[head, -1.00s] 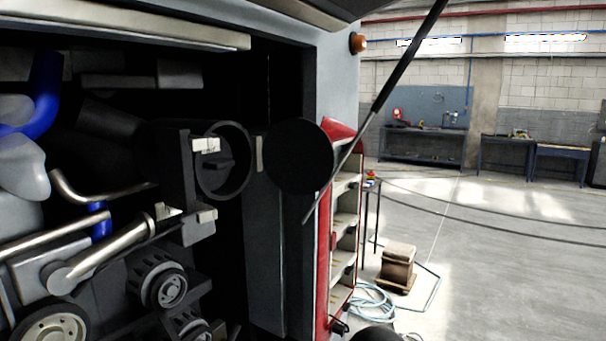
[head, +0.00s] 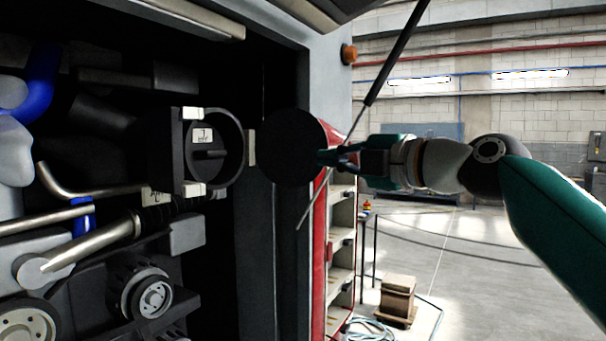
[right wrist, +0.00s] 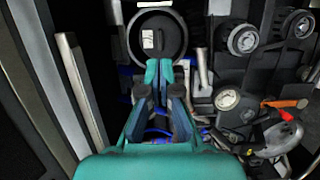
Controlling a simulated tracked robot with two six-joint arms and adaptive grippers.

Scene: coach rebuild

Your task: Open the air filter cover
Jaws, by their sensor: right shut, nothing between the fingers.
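The air filter cover (head: 287,148) is a black round disc. In the head view it stands swung out to the right of its housing, beside the pale hinge piece. The round black filter housing (head: 238,150) is open at the front, and a dark filter with a white label and a bar handle (head: 209,154) shows inside. My right gripper (head: 322,158) is shut and empty at the cover's right edge; I cannot tell whether it touches. In the right wrist view its closed fingertips (right wrist: 158,68) overlap the lower part of the housing (right wrist: 183,42). My left gripper is out of view.
A thin black strut (head: 372,95) slants down close to my right gripper. A red-edged shelf unit (head: 340,250) stands right of the vehicle's grey side. Engine pulleys (head: 150,298) and pipes fill the lower left. The workshop floor (head: 490,265) is open at right.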

